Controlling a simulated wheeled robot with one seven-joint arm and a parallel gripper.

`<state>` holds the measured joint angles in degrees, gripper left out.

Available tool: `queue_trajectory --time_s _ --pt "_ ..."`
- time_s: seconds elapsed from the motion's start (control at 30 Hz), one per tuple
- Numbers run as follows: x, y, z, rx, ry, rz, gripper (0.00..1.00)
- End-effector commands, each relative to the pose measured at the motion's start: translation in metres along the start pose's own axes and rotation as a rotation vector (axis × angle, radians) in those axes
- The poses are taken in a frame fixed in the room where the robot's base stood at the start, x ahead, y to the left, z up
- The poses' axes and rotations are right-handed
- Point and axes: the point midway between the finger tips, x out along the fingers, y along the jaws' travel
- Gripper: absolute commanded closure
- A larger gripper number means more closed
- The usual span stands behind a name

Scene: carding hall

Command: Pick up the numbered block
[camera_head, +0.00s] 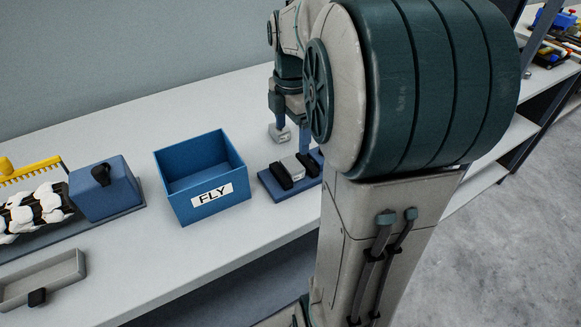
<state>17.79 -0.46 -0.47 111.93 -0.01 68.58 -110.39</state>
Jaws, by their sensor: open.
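A small pale block (279,133) with faint dark marks is on the white bench, left of my large arm joint; the marks are too small to read. My gripper (289,124) is open, with its blue-grey fingers pointing down at the block. One finger is just above or beside the block; I cannot tell whether they touch. My arm hides part of the gripper and the area to its right.
A blue bin labelled FLY (210,194) stands left of a blue plate (268,184) with black pieces and a pale piece (291,167). Further left are a blue box (101,199), white tufts (40,208) and a grey tray (45,279). Bare bench (130,270) lies in front.

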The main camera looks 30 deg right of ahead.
Motion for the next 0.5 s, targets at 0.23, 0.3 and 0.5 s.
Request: queue_trajectory --time_s 0.23,0.3,0.5 --pt "0.047 -0.001 0.000 0.003 0.001 -0.003 0.20" --pt "0.053 0.000 0.000 0.003 0.000 -0.001 0.20" --pt "0.068 0.000 0.001 0.004 0.001 -0.002 0.20"
